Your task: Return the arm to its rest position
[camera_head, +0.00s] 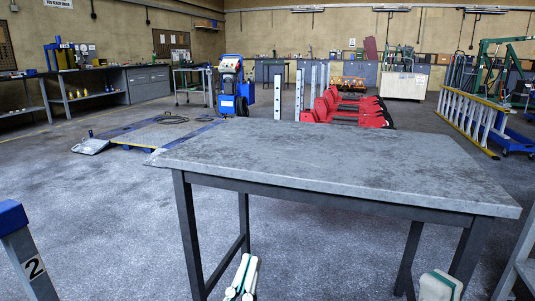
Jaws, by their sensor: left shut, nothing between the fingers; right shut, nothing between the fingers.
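My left gripper (243,276) shows at the bottom edge, low in front of the grey table (340,158). Its pale fingers with green edges lie close together, shut and empty. My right gripper (440,286) shows at the bottom right, near the table's front right leg. Only its pale, green-edged tip is in view, shut and empty. Both grippers appear below the tabletop level and apart from each other. The rest of both arms is cut off by the picture's lower edge. The tabletop is bare.
Red trolley jacks (345,108) stand behind the table. A blue machine (232,87) and a low platform (165,134) are at the back left. A post marked 2 (27,255) stands at front left.

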